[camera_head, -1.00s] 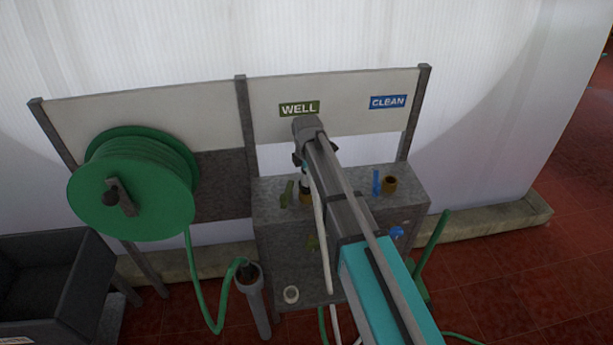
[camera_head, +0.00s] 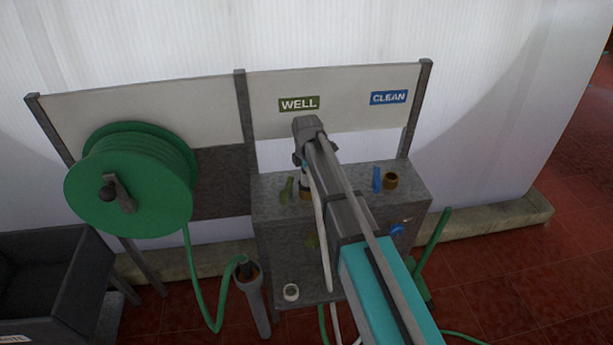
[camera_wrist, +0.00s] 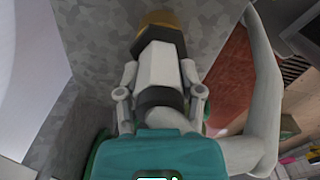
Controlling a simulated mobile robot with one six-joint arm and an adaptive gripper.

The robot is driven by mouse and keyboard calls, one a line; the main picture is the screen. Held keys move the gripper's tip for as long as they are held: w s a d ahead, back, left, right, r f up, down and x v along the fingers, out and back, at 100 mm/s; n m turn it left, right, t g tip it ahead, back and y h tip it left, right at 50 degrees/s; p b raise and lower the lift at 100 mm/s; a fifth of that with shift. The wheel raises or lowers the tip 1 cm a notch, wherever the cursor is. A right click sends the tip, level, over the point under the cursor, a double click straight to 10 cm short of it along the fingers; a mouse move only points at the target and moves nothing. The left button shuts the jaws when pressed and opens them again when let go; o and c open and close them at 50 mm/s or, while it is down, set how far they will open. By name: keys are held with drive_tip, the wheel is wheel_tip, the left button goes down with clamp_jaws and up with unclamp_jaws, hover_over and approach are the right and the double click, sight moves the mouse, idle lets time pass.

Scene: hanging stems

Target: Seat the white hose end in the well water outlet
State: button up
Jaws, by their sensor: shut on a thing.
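My gripper (camera_wrist: 162,88) is shut on the white hose end (camera_wrist: 160,65), which has a dark band around it. In the wrist view the hose end points at the brass well water outlet (camera_wrist: 156,20), and its tip meets or overlaps the outlet's rim. I cannot tell how deep it sits. In the head view my gripper (camera_head: 303,165) is over the well outlet (camera_head: 306,195), below the green WELL sign (camera_head: 299,104). My arm hides part of this spot. The white hose (camera_head: 322,235) hangs down from the gripper.
A green lever (camera_head: 287,190) stands left of the well outlet. A blue lever (camera_head: 377,179) and the brass clean outlet (camera_head: 390,180) are on the right of the grey stand (camera_head: 265,205). A green hose reel (camera_head: 130,185) is at left, with a holder (camera_head: 252,290) below.

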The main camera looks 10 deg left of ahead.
drive_tip(key=shift+f, duration=0.3)
idle(0.5)
drive_tip(key=o, duration=1.2)
drive_tip(key=shift+r, duration=0.15)
